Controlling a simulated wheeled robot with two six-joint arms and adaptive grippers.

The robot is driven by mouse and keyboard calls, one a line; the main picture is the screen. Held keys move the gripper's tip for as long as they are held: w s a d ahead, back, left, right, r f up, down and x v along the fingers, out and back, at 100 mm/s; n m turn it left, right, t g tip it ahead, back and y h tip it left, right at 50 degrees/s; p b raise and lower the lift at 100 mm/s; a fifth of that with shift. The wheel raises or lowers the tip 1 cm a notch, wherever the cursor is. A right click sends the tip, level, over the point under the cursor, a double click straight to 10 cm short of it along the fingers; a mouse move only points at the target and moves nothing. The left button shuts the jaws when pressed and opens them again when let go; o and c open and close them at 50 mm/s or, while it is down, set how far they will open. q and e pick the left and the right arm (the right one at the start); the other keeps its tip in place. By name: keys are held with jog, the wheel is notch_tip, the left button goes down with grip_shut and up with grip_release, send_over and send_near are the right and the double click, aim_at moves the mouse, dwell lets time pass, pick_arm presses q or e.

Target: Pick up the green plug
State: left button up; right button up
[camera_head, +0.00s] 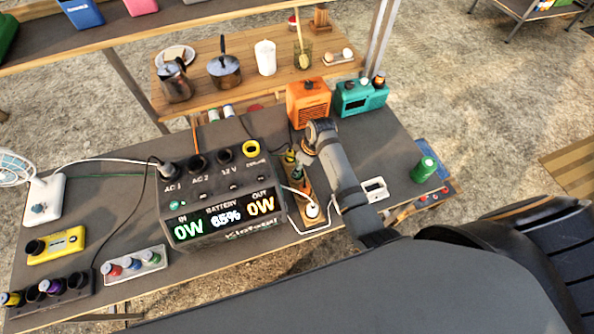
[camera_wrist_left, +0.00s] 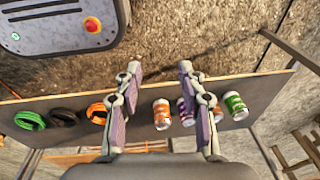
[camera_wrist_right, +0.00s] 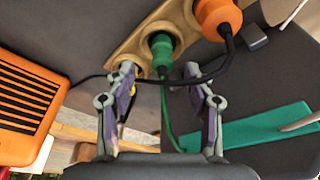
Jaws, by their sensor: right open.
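The green plug (camera_wrist_right: 161,48) sits in the middle socket of a wooden strip (camera_wrist_right: 127,45) in the right wrist view, with a green cable hanging from it. My right gripper (camera_wrist_right: 161,80) is open and empty just short of it, one finger to each side of the plug in the picture. In the head view my right gripper (camera_head: 298,160) is over the far end of the strip, and the arm hides part of that area. My left gripper (camera_wrist_left: 160,70) is open and empty in the left wrist view, away from the plug.
An orange plug (camera_wrist_right: 217,15) and a yellow plug (camera_wrist_right: 127,75) flank the green one. A black cable (camera_wrist_right: 150,80) crosses between my right fingers. The power station (camera_head: 222,205), orange radio (camera_head: 308,103) and teal radio (camera_head: 360,97) stand close by.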

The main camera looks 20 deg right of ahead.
jog(key=x, duration=0.2)
jog(key=shift+a+f, duration=0.15)
jog(key=shift+f, duration=0.65)
grip_shut()
pick_arm(q)
jog(key=shift+s+r, duration=0.2)
jog(key=shift+s, duration=0.6)
